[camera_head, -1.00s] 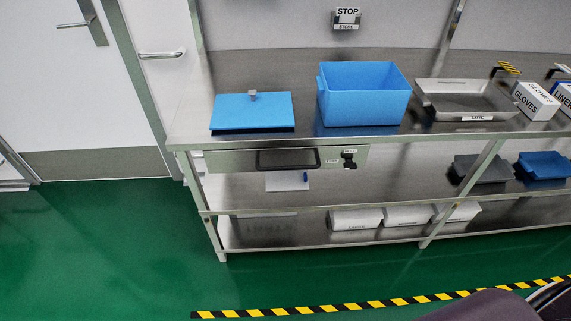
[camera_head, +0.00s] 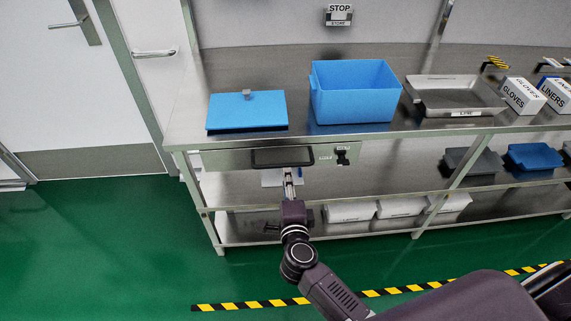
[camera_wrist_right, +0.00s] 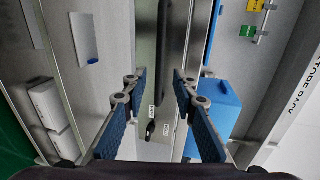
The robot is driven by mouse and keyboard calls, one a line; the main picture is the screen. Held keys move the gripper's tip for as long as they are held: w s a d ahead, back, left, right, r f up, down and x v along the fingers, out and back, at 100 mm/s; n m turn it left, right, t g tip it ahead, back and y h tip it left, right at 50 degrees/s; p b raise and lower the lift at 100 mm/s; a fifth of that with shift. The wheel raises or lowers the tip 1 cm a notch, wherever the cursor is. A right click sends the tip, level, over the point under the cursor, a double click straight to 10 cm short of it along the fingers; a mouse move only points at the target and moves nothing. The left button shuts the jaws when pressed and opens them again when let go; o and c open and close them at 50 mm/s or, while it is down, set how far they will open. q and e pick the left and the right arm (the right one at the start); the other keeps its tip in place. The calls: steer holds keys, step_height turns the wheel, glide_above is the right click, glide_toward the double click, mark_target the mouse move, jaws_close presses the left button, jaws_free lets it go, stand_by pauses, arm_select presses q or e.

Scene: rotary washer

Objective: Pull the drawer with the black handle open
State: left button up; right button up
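The metal drawer (camera_head: 226,159) sits under the front edge of the workbench and looks shut. Its black handle (camera_head: 283,157) is a wide dark frame on the drawer front. My right gripper (camera_head: 289,178) is just below and in front of the handle in the head view. The drawer front (camera_wrist_right: 147,40) runs up the middle of that view, beyond the fingers. Contact with the handle cannot be told. My left gripper is not in view.
A black latch (camera_head: 342,154) sits right of the handle. On the bench are a blue lidded panel (camera_head: 247,111), a blue bin (camera_head: 354,94) and a metal tray (camera_head: 455,97). White boxes (camera_head: 400,207) stand on the lower shelf. Green floor (camera_head: 110,250) is open at left.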

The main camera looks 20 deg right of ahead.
mark_target(285, 166)
steer(key=x, duration=0.7)
steer(key=shift+w+f, duration=0.1)
steer(key=shift+w, duration=0.15)
steer(key=shift+c, duration=0.3)
jaws_close()
